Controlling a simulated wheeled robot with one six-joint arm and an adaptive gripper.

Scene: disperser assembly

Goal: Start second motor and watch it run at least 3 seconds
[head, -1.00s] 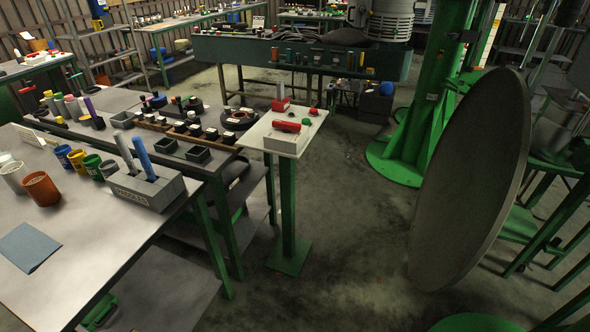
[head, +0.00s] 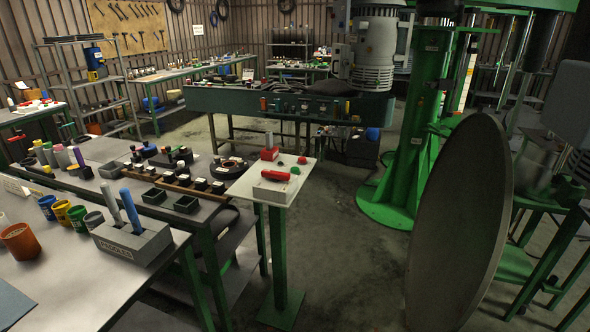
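A grey finned motor (head: 376,50) hangs at the top centre, next to the green column (head: 424,110). A second grey housing shows only partly behind that column; I cannot tell which is the second motor, nor whether either turns. A white-topped control stand (head: 286,197) on a green post is in the middle. It bears a red handle (head: 276,175) on a white box, a green button (head: 295,170), a small red button (head: 302,160) and a red block with a grey lever (head: 270,154). My gripper is not in view.
A large dark disc (head: 460,225) stands upright at the right. A long dark green bench (head: 220,98) is behind. Open floor (head: 345,270) lies right of the stand.

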